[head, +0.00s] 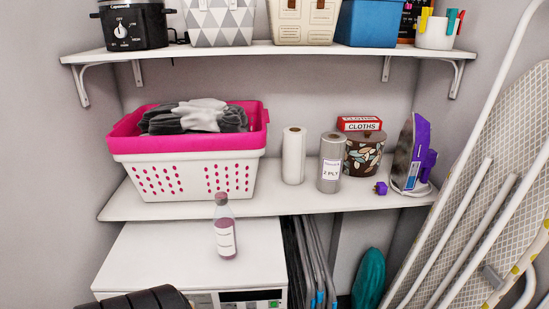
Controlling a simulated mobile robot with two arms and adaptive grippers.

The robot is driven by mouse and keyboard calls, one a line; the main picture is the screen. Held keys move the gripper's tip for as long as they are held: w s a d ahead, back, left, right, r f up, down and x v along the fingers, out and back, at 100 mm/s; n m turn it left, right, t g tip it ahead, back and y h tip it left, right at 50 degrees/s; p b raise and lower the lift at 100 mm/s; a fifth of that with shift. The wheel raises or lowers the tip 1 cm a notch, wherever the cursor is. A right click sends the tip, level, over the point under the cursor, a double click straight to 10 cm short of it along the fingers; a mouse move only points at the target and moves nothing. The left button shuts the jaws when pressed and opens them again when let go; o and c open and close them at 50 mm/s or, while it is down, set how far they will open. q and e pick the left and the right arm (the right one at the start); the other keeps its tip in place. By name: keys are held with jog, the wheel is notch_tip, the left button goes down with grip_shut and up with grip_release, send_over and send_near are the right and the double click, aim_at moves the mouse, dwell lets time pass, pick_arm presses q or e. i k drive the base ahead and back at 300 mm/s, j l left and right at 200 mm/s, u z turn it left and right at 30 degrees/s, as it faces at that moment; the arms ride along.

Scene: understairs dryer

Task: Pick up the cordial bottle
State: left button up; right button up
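The cordial bottle (225,228) stands upright on the white top of the dryer (150,250), near its right side. It is clear with pinkish-purple liquid low down, a white label and a dull pink cap. Its cap overlaps the front edge of the lower shelf in the picture. Nothing holds it. A dark ridged part shows at the bottom left, over the dryer's front edge; I cannot tell what it is. No gripper fingers show in the head view.
On the lower shelf (300,204) stand a pink-and-white laundry basket (185,174), paper rolls (293,156), a patterned tin (362,155) and a purple iron (411,155). Folded airers (308,262) stand right of the dryer. An ironing board (490,180) leans at right.

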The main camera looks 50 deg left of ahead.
aim_at(224, 218)
jog(key=u, duration=2.05)
